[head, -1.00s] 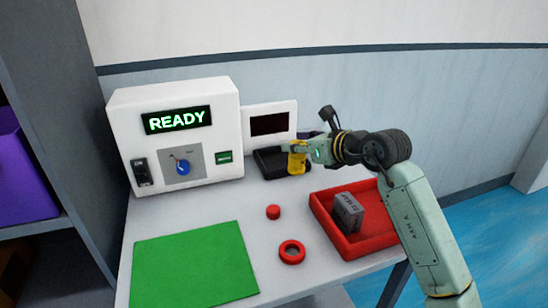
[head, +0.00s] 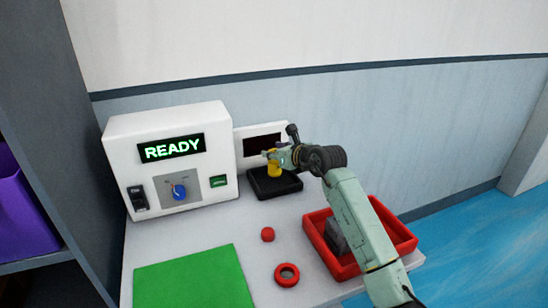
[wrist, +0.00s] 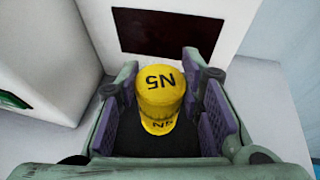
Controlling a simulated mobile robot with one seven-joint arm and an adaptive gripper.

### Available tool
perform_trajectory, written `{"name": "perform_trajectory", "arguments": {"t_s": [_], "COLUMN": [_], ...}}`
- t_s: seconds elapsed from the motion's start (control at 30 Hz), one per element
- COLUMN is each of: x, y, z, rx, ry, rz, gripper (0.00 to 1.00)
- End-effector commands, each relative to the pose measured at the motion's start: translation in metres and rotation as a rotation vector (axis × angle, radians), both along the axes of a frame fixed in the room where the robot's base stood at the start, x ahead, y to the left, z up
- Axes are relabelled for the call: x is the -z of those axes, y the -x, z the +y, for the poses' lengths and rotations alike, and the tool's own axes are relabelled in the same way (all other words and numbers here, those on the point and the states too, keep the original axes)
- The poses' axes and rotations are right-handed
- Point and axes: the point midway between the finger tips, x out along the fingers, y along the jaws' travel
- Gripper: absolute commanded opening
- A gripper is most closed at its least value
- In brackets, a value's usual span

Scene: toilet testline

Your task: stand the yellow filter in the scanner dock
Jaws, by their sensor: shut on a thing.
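The yellow filter (head: 273,171), marked N5, is upright in my gripper (head: 272,159). The black scanner dock (head: 287,187) lies directly below the filter, in front of the white scanner panel with a dark screen. The filter's lower end is over or on the dock's black surface (wrist: 150,145); I cannot tell whether it touches.
A white machine (head: 170,120) reading READY stands left of the dock. A red tray (head: 398,238) with a grey block (head: 335,236) lies under my arm. A red cap (head: 267,234), a red ring (head: 287,274) and a green mat (head: 190,282) lie in front.

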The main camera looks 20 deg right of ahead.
Motion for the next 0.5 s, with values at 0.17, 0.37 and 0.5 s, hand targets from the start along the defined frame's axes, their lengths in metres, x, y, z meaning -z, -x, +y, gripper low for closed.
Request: {"name": "perform_trajectory", "arguments": {"t_s": [0.17, 0.37, 0.5], "x": [0.011, 0.035, 0.036], "y": [-0.007, -0.007, -0.007], "z": [0.001, 0.001, 0.001], "rx": [0.001, 0.001, 0.001], "ry": [-0.004, -0.001, 0.001], "rz": [0.003, -0.001, -0.001], "gripper": [0.05, 0.05, 0.05]}}
